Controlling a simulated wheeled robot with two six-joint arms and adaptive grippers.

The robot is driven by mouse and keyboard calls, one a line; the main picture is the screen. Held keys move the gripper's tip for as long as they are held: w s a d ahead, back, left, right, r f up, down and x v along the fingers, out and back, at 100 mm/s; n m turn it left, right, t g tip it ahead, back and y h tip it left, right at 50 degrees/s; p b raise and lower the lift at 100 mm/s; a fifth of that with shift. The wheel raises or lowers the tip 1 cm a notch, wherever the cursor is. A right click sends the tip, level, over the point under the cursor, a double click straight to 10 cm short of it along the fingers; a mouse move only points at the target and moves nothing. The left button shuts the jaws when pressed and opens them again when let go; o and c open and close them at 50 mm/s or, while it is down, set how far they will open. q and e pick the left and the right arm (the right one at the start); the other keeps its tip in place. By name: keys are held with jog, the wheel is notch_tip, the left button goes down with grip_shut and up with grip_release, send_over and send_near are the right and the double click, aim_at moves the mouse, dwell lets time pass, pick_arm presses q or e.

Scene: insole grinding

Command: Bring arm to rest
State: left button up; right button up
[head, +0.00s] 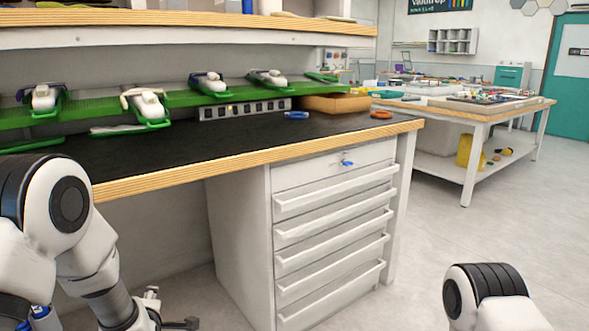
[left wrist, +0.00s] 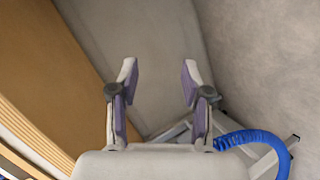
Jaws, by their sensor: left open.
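My left arm comes in at the lower left of the head view, in front of the black workbench (head: 240,136). My left gripper (head: 172,312) hangs low at the bottom edge there, below the bench top and partly cut off. In the left wrist view my left gripper (left wrist: 160,75) is open, its two purple-padded fingers apart with nothing between them. A joint of my right arm shows at the bottom right of the head view. My right gripper is out of the frame.
A white drawer cabinet (head: 232,232) stands under the bench. Insole holders with white insoles (head: 146,104) line a green rack (head: 180,98). An orange ring (head: 381,115) and a blue ring (head: 296,115) lie on the bench. Open floor (head: 440,220) is at right.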

pick_arm(q)
jog(key=s+d+f+m+g+h, duration=0.1)
jog(key=s+f+m+g, duration=0.1)
jog(key=s+f, duration=0.4)
jog(key=s+f+m+g, duration=0.1)
jog(key=s+f+g, duration=0.15)
jog(key=f, duration=0.55)
jog(key=s+d+f+m+g+h, duration=0.2)
jog(key=s+f+m+g, duration=0.3)
jog(key=s, duration=0.6)
jog(key=s+d+f+m+h, duration=0.1)
jog(key=s+d+f+m, duration=0.15)
jog(key=s+f, duration=0.7)
jog(key=s+d+r+m+g+h, duration=0.1)
jog(key=s+d+r+m+g, duration=0.15)
jog(key=s+m, duration=0.55)
notch_tip(320, 180, up, 24)
jog(key=p, duration=2.4)
jog(key=shift+a, duration=0.3)
